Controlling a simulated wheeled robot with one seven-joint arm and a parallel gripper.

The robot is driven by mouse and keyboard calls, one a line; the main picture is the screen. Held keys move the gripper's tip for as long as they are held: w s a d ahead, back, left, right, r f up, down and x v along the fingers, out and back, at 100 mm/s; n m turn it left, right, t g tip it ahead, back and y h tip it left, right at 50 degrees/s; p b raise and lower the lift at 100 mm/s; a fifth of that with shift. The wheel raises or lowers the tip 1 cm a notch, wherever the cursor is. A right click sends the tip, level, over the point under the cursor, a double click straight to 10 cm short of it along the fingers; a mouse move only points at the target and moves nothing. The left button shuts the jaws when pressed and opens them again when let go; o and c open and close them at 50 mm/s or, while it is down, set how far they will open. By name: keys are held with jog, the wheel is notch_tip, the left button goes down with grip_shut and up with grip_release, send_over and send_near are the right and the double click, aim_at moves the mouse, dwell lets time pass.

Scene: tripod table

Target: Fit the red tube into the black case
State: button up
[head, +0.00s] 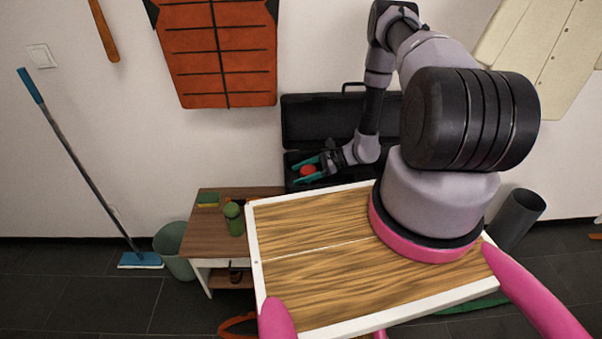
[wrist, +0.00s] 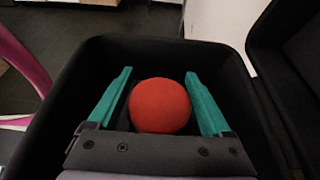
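The black case (head: 318,118) stands open against the wall, its lid up behind it. Its dark walls surround the view in the wrist camera (wrist: 112,45). The red tube (wrist: 161,106) shows only as a rounded red end within the case opening; its length is hidden. It also shows in the head view (head: 308,170). My gripper (wrist: 159,72) has its green fingers on either side of the red end, with a narrow dark gap at the left finger. The fingers look open around it. How deep the tube sits cannot be told.
A wooden bench (head: 215,232) left of the case holds a green jar (head: 234,218) and a sponge (head: 208,200). A white-edged wooden tabletop (head: 320,270) lies in front. A bucket (head: 176,252) and mop (head: 140,260) stand left; a dark bin (head: 519,214) stands right.

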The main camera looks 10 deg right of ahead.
jog(key=shift+o, duration=0.3)
jog(key=v, duration=1.2)
jog(key=shift+r, duration=0.1)
jog(key=a+r+n+g+h, duration=0.25)
jog(key=r+n+h, duration=0.45)
jog(key=r, duration=2.5)
jog(key=s+a+r+n+t+h, duration=0.1)
jog(key=s+r+n+t, duration=0.3)
jog(key=s+r, duration=0.5)
jog(key=s+a+r+n+t+h, duration=0.1)
jog(key=s+r+n+t+h, duration=0.2)
jog(key=s+r, duration=0.7)
notch_tip(320, 180, up, 3)
jog(key=shift+a+r+n+t, duration=0.25)
jog(key=shift+n+t, duration=0.1)
jog(key=shift+n, duration=0.45)
